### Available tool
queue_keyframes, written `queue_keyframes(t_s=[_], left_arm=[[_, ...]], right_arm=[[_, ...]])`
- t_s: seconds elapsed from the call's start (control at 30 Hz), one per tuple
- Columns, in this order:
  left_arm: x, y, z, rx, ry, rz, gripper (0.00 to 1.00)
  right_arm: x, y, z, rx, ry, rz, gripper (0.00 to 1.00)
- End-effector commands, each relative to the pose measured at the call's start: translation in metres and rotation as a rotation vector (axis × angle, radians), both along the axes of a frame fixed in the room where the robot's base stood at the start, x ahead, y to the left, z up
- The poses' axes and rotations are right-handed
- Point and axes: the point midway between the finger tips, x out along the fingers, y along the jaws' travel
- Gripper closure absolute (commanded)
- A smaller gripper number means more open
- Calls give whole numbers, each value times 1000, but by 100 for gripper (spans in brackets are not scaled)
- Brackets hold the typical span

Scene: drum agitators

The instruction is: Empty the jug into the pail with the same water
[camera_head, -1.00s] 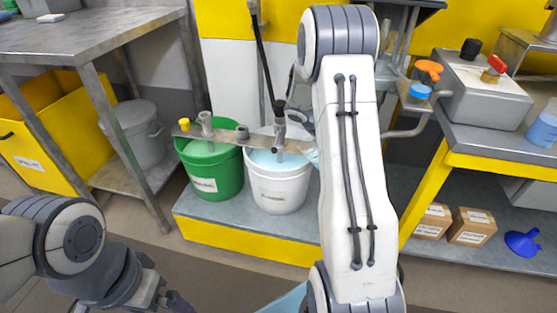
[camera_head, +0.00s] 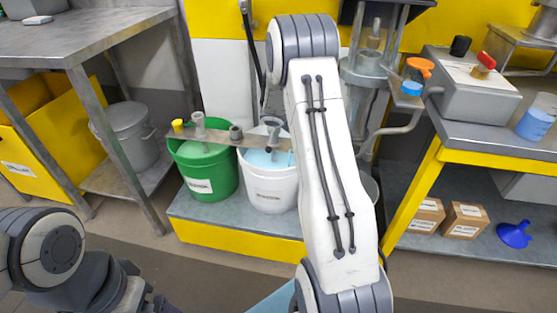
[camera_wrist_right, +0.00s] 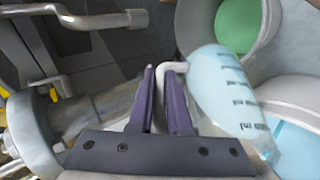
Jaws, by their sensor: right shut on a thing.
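The jug (camera_wrist_right: 225,85) is clear with dark "ml" marks and pale blue liquid. In the right wrist view my right gripper (camera_wrist_right: 165,75) is shut on its light, bent handle. In the head view my right arm hides the gripper and most or all of the jug. The white pail (camera_head: 270,192) holds pale blue water; its water (camera_wrist_right: 290,150) shows at the lower right of the wrist view, beside the jug. The green pail (camera_head: 208,175) stands left of it with green liquid. I cannot tell the jug's exact tilt. My left gripper (camera_head: 150,304) is low left, cut by the frame edge.
A metal bar (camera_head: 205,136) with fittings crosses above both pails. The pails stand on a grey step with a yellow front (camera_head: 230,240). A metal stand (camera_head: 368,70) rises behind my right arm. A grey box (camera_head: 475,95) sits on the right bench. The left table (camera_head: 90,40) is mostly clear.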

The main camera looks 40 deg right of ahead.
Motion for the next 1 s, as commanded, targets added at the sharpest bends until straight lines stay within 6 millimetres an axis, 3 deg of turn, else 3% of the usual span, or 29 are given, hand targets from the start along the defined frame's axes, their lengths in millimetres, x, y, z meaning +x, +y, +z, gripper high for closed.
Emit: queue_keyframes(t_s=[1.0], left_arm=[[0,0,4,0,0,0,0]], right_arm=[[-3,-3,6,-39,39,-9,100]])
